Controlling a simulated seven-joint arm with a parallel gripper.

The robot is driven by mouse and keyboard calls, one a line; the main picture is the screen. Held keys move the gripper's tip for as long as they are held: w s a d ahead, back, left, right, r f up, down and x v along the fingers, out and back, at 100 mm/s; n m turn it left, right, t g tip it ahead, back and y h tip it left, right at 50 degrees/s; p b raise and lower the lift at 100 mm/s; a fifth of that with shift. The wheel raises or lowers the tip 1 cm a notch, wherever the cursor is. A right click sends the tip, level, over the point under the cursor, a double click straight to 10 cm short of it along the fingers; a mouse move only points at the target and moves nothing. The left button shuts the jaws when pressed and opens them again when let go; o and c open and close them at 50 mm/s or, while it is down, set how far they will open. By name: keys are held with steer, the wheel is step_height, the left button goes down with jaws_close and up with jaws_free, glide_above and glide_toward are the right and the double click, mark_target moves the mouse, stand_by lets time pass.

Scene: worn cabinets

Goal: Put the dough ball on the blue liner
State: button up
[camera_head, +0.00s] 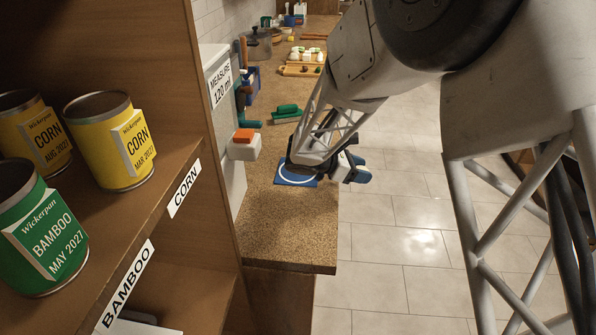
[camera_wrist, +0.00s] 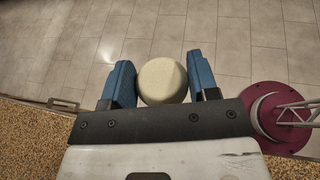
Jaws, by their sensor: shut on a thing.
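The dough ball (camera_wrist: 162,80) is pale cream and round in the wrist view, held between the blue fingers of my gripper (camera_wrist: 163,84). In the head view my gripper (camera_head: 357,170) points right, past the counter's edge with the floor behind it, and the dough ball cannot be made out there. The blue liner (camera_head: 283,181) lies flat on the counter and has a white ring. My wrist covers part of it in the head view. The liner does not show in the wrist view.
The speckled counter (camera_head: 285,232) is bare in front of the liner. A white block with an orange top (camera_head: 244,145) stands left of the liner, and a green item (camera_head: 287,111) lies behind. A shelf (camera_head: 150,205) with labelled cans fills the left. Open tiled floor (camera_head: 400,240) is at right.

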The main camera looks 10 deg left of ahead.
steer(key=n+t, duration=0.1)
steer(key=s+a+r+n+t+y, duration=0.1)
steer(key=n+t, duration=0.1)
steer(key=n+t+y, duration=0.1)
steer(key=s+a+n+t+y, duration=0.1)
steer(key=t, duration=0.1)
steer(key=shift+a+r+n, duration=0.25)
steer(key=shift+r+n, duration=0.05)
steer(key=shift+r, duration=0.05)
steer(key=s+a+n+t+y, duration=0.1)
steer(key=n+y, duration=0.1)
steer(key=s+a+r+n+t+y, duration=0.1)
steer(key=n, duration=0.1)
steer(key=s+a+n+t+y, duration=0.1)
steer(key=a+y, duration=0.1)
steer(key=shift+a+r+n+t+y, duration=0.1)
steer(key=shift+r+n+t+y, duration=0.05)
steer(key=shift+n+t+y, duration=0.2)
steer(key=s+a+n+y, duration=0.2)
steer(key=y, duration=0.1)
steer(key=s+a+n+y, duration=0.1)
steer(key=a+n, duration=0.1)
steer(key=shift+s+r+t+y, duration=0.15)
steer(key=shift+r+t+y, duration=0.1)
steer(key=shift+t, duration=0.1)
steer(key=shift+s+a+f+n+y, duration=0.2)
steer(key=shift+s+a+n+y, duration=0.8)
steer(key=shift+s+y, duration=0.2)
